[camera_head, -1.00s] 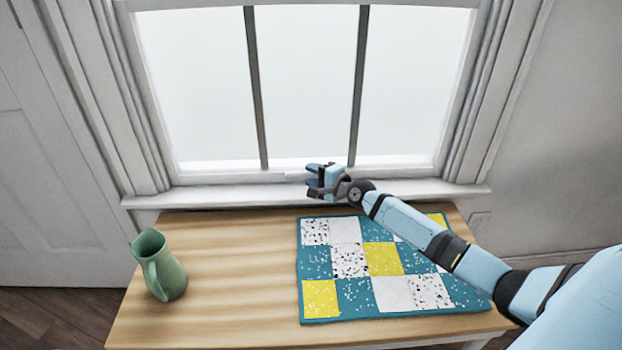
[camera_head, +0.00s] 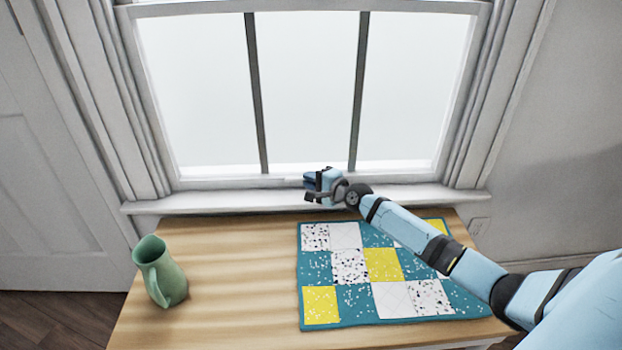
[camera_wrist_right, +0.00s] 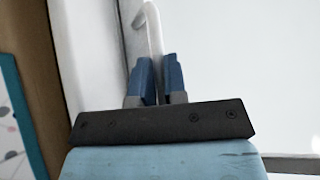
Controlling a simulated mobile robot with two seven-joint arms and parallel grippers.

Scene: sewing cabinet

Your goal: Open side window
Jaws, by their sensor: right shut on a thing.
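The window (camera_head: 200,178) has a white lower sash with three tall panes, and its bottom rail lies just above the white sill (camera_head: 230,203). My right gripper (camera_head: 311,186) is at the middle of that bottom rail, reaching in from the right. In the right wrist view, the fingers of my right gripper (camera_wrist_right: 158,80) are shut on a thin white curved handle (camera_wrist_right: 153,38) on the sash. Any gap between sash and sill is too small to tell. My left gripper is not in view.
A wooden table (camera_head: 220,265) stands below the sill. A green jug (camera_head: 163,278) stands at its left end. A teal, yellow and white patchwork quilt (camera_head: 345,270) lies on its right half, under my right arm. A white door (camera_head: 50,215) is at the far left.

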